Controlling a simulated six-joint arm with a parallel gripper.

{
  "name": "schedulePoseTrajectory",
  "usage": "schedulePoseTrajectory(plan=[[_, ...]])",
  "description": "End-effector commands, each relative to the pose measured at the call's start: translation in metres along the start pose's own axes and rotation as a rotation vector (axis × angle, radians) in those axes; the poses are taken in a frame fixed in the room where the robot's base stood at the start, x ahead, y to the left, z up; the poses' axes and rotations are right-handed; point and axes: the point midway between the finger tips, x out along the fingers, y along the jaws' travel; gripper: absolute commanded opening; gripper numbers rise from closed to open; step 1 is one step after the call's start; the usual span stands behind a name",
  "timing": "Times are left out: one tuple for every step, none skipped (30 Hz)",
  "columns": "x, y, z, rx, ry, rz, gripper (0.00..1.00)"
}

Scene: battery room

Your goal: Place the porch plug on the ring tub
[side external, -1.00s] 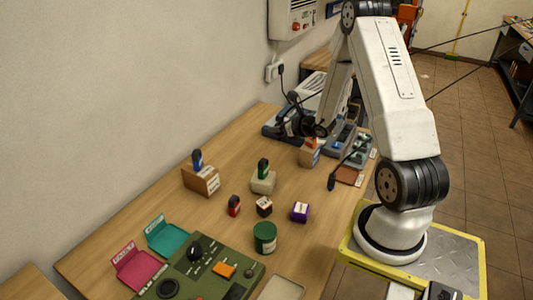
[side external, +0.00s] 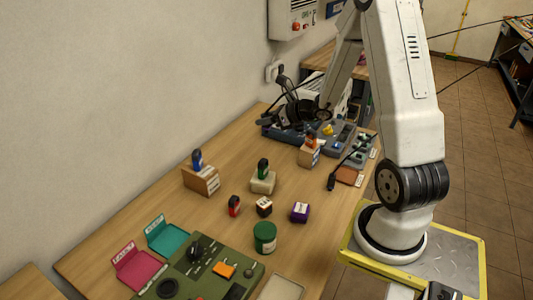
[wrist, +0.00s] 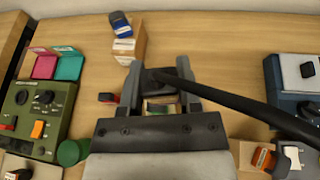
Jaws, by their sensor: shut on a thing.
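My gripper shows in the wrist view (wrist: 161,88) with its two fingers closed around a dark piece (wrist: 160,79). A thick black cable runs from beside this piece to the right. In the side external view the gripper is a dark cluster above the far end of the table; its fingertips and load are hard to make out there. No name that reads as porch plug or ring tub is legible. A green round tub (side external: 265,237) stands on the table behind the control box; it also shows in the wrist view (wrist: 70,152), left of the gripper.
A blue-topped plug (side external: 197,160) stands on a wooden block, a green one (side external: 263,168) on a cream block. A green control box (side external: 205,270) and pink (side external: 136,268) and teal (side external: 168,236) trays fill the near end.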

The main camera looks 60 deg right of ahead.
Motion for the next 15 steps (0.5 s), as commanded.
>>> schedulePoseTrajectory(plan=[[0.001, 0.017, 0.0, -0.023, 0.0, 0.058, 0.0], [0.0, 0.027, -0.001, -0.039, 0.0, 0.095, 0.0], [-0.001, 0.041, -0.001, -0.059, 0.0, 0.145, 0.0], [-0.001, 0.052, -0.002, -0.076, 0.0, 0.183, 0.0], [-0.002, 0.062, -0.003, -0.091, 0.0, 0.222, 0.0], [-0.005, 0.076, -0.004, -0.113, 0.001, 0.273, 0.0], [-0.006, 0.087, -0.005, -0.128, 0.0, 0.312, 0.0], [-0.009, 0.098, -0.006, -0.144, 0.0, 0.351, 0.0], [-0.012, 0.112, -0.007, -0.166, 0.0, 0.404, 0.0], [-0.015, 0.122, -0.009, -0.182, 0.0, 0.443, 0.0], [-0.019, 0.133, -0.01, -0.199, 0.0, 0.482, 0.0], [-0.024, 0.146, -0.012, -0.22, 0.0, 0.533, 0.0], [-0.027, 0.155, -0.014, -0.234, 0.001, 0.569, 0.0], [-0.031, 0.163, -0.015, -0.248, 0.0, 0.601, 0.0], [-0.036, 0.174, -0.017, -0.266, 0.0, 0.646, 0.0]])
